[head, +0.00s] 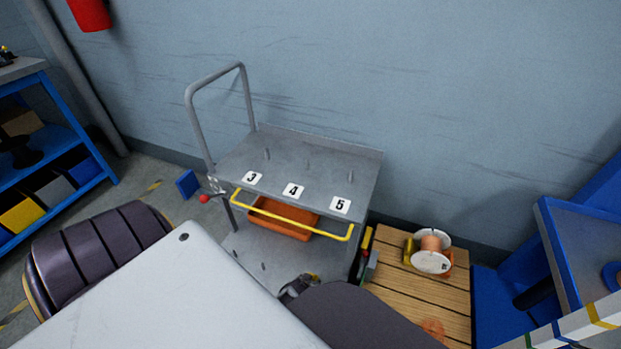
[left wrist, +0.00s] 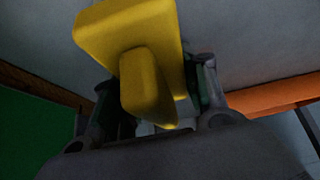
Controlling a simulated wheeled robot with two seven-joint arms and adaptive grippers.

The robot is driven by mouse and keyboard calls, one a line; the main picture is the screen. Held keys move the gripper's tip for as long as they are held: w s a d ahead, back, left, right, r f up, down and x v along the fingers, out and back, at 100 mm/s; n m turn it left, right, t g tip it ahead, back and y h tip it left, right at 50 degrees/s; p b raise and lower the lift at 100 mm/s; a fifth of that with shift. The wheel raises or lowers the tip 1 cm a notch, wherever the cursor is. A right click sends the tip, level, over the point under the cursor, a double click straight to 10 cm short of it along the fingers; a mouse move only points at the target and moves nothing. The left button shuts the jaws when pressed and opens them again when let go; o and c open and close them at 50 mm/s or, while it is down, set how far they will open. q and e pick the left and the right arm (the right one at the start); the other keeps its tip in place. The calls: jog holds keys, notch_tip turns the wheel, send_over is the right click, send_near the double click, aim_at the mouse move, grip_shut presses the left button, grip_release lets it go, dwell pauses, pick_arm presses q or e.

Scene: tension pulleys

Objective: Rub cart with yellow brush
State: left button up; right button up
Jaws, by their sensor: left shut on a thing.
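The grey cart (head: 315,165) stands against the wall in the head view, with white labels 3, 4 and 5 on its top shelf and a yellow bar along its front. My left gripper (head: 297,286) is low in front of the cart, near its lower shelf, and partly hidden by a dark arm link. In the left wrist view the left gripper (left wrist: 155,120) is shut on the yellow brush (left wrist: 125,32), which fills the upper middle. Its bristles cannot be made out. My right gripper is not in view.
An orange bin (head: 283,222) sits under the cart's top shelf. A wooden pallet (head: 405,290) with a wire spool (head: 431,252) stands to the right. A blue shelf rack (head: 60,125) is at the left, and a blue block (head: 188,184) lies beside the cart.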

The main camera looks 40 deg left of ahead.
pick_arm(q)
jog(key=shift+s, duration=0.15)
jog(key=shift+s+d+r+p, duration=0.1)
jog(key=shift+s+d+p, duration=0.25)
jog(key=shift+s, duration=0.4)
jog(key=shift+s+d+p, duration=0.2)
jog(key=shift+s+p, duration=0.2)
jog(key=shift+s, duration=0.3)
jog(key=shift+d, duration=0.1)
jog(key=shift+w+d+b, duration=0.25)
jog(key=shift+d+b, duration=0.05)
jog(key=shift+d, duration=0.5)
jog(key=shift+w, duration=0.1)
jog(key=shift+w+a, duration=0.3)
jog(key=shift+w, duration=0.5)
jog(key=shift+w+a, duration=0.3)
jog(key=shift+w, duration=0.5)
